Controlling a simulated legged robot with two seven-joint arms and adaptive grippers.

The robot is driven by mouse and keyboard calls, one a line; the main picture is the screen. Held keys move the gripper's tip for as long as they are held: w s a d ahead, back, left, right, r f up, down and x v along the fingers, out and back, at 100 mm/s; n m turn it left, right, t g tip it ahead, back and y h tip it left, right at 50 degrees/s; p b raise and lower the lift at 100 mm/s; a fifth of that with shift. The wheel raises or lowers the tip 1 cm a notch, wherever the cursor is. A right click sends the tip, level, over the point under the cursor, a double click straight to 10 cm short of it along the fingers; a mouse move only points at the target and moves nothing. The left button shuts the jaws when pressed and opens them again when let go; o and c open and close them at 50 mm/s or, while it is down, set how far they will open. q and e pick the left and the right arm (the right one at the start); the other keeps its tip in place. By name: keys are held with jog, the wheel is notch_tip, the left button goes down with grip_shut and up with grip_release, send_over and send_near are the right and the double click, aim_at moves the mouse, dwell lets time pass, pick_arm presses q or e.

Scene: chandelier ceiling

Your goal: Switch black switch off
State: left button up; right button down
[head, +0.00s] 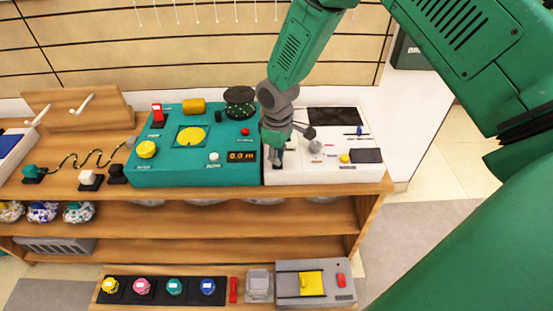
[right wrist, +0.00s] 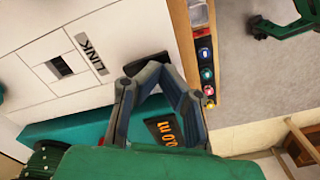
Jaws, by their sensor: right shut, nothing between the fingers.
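The white panel (head: 300,176) sits at the right end of the wooden bench, beside the teal panel (head: 150,178). My right gripper (head: 276,160) points down over the left part of the white panel, near its front edge. In the right wrist view its fingertips (right wrist: 160,78) meet, with nothing seen between them. A dark block (right wrist: 145,70) on the white panel lies right at the fingertips and is partly hidden by them; it may be the black switch. I cannot tell its position or whether the fingers touch it. My left gripper is out of view.
A lower shelf holds several coloured buttons (head: 142,286).

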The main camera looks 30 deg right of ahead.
jog(key=shift+r+p, duration=2.9)
jog(key=shift+r, duration=0.45)
jog(key=shift+f, duration=0.1)
jog(key=s+a+f+m+y, duration=0.15)
jog(key=s+f, duration=0.25)
jog(key=s, duration=0.4)
jog(key=s+a+f+m+h, duration=0.1)
jog(key=s+a+f, duration=0.2)
jog(key=s+f, duration=0.35)
jog(key=s+d+r+m, duration=0.1)
jog(key=s+r+m, duration=0.1)
jog(key=s, duration=1.3)
jog(key=shift+s+t, duration=0.3)
jog(key=shift+s, duration=0.05)
jog(key=shift+w+f+m, duration=0.1)
jog(key=shift+w+m, duration=0.05)
jog(key=shift+m, duration=0.1)
